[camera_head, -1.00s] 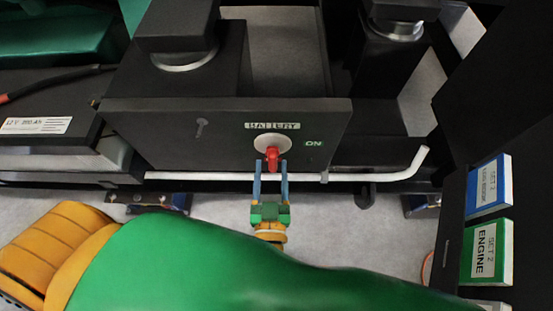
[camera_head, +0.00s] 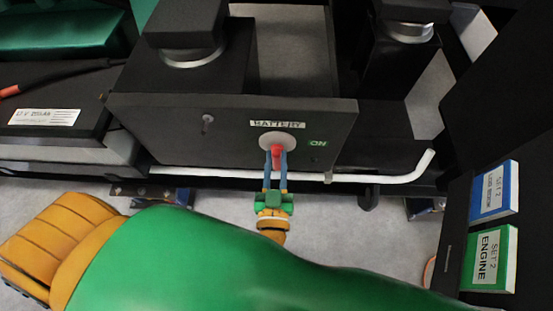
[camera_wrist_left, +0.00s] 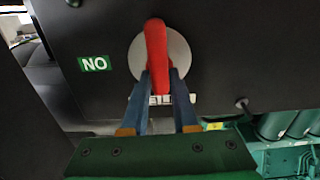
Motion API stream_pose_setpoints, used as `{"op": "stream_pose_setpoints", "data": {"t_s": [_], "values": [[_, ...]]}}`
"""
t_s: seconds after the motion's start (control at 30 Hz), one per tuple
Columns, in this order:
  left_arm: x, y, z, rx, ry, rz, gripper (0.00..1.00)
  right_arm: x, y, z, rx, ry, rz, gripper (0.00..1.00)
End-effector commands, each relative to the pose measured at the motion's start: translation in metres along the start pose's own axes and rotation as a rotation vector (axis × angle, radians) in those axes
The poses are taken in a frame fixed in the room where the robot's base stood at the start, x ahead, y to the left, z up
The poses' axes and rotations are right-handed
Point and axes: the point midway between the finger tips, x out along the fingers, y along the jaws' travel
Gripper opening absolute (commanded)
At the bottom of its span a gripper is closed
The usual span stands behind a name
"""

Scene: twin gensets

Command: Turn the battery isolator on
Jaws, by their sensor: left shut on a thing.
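The battery isolator is a red handle (camera_head: 277,153) on a pale round plate (camera_head: 268,141), set in a dark panel (camera_head: 165,139) under a "BATTERY" label (camera_head: 277,125). A green "ON" label (camera_head: 318,143) is to its right. The handle points down in the head view. My left gripper (camera_head: 276,160) is shut on the red handle. In the left wrist view its blue fingers (camera_wrist_left: 160,80) lie on both sides of the handle (camera_wrist_left: 156,45), and the "ON" label (camera_wrist_left: 94,64) shows upside down. My right gripper is not in view.
A white pipe (camera_head: 390,178) runs along the panel's lower edge and bends up at the right. Blue (camera_head: 493,190) and green "SET 2" (camera_head: 489,258) signs are at the right. A battery (camera_head: 70,117) with a cable is at the left.

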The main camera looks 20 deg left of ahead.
Motion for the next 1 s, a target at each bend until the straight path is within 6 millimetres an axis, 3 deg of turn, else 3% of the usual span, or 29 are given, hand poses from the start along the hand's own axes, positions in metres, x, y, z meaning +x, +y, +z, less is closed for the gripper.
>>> {"op": "stream_pose_setpoints", "data": {"t_s": [0.27,1.0], "values": [[-0.0007,-0.0015,0.0008,-0.176,-0.004,-0.002,0.00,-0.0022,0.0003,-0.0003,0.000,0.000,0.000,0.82],[-0.0006,-0.0060,0.0050,-0.878,-0.004,-0.001,0.00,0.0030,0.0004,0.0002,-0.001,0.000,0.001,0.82]]}}
